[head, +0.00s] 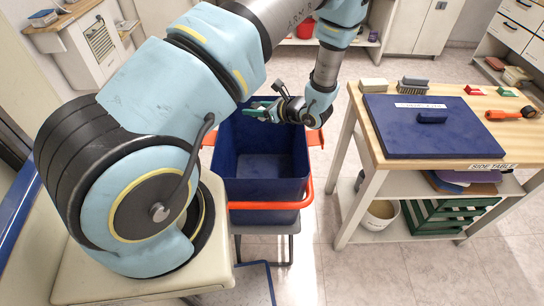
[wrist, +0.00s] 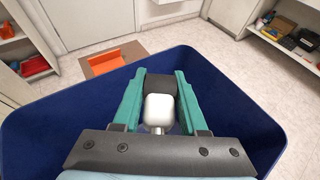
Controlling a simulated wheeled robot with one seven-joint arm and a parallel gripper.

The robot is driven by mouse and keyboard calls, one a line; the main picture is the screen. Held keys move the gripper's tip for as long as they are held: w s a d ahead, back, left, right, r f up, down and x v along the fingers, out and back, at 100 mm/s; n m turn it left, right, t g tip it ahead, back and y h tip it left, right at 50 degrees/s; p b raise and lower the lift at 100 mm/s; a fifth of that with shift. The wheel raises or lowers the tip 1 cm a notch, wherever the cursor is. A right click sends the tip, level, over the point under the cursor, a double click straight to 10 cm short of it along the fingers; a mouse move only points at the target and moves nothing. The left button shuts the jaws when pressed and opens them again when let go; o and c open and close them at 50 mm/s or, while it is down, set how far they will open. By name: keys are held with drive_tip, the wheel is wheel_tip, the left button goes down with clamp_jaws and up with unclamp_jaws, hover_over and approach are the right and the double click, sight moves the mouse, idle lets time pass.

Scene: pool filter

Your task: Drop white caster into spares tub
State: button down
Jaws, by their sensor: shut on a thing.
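The spares tub is an open, deep blue bin (head: 262,192) with orange handles, in the middle of the head view. Its blue walls also surround my gripper in the wrist view (wrist: 38,125). My gripper (head: 262,110) is over the far part of the tub's opening. In the wrist view its teal fingers (wrist: 160,76) are shut on the white caster (wrist: 158,109), a pale rounded piece with a dark part at its far end. The caster is hard to make out in the head view. The tub floor seen in the head view looks bare.
A side table (head: 350,100) stands to the right. Cabinets stand at the back.

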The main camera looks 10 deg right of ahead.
drive_tip(key=shift+w+d, duration=0.1)
drive_tip(key=shift+d, duration=0.75)
drive_tip(key=shift+f, duration=0.25)
wheel_tip(320, 180, down, 6)
drive_tip(key=b, duration=0.3)
drive_tip(key=shift+r+b, duration=0.25)
drive_tip(key=shift+b, duration=0.1)
drive_tip(key=shift+c, duration=1.8)
unclamp_jaws()
drive_tip(key=b+v, duration=0.3)
drive_tip(key=v, duration=0.8)
